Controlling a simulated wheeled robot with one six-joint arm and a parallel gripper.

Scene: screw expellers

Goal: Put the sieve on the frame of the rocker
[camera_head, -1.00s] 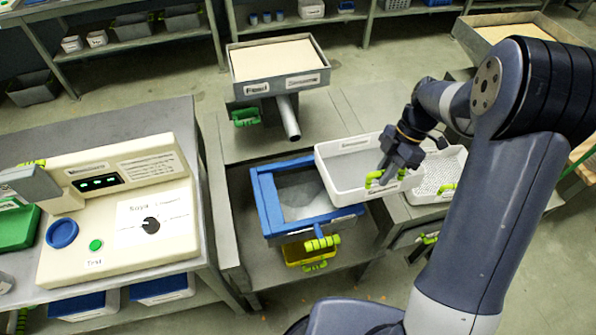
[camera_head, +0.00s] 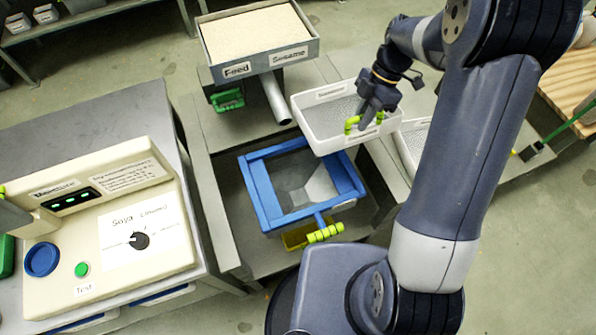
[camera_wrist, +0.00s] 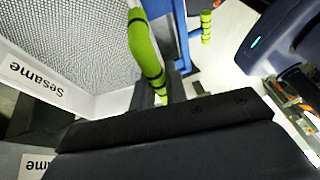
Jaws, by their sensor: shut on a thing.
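A white sieve (camera_head: 318,114) with a mesh floor and a yellow-green handle (camera_head: 350,124) is held up by my gripper (camera_head: 363,126), which is shut on that handle. In the wrist view the sieve's mesh (camera_wrist: 75,35) and the handle (camera_wrist: 145,45) show close up, with a label reading "Sesame" on its wall. The rocker's blue square frame (camera_head: 262,196) stands below and to the left of the sieve. The sieve overlaps the frame's upper right corner in the head view; I cannot tell the height between them. The frame's middle is open, with a grey chute inside.
A feed hopper (camera_head: 290,68) labelled "Sesame" stands behind the frame, with a spout (camera_head: 275,100) pointing toward it. Another white sieve (camera_head: 410,145) lies on the bench at right. A yellow bin (camera_head: 297,238) sits under the frame. A cream tester (camera_head: 110,225) stands at left.

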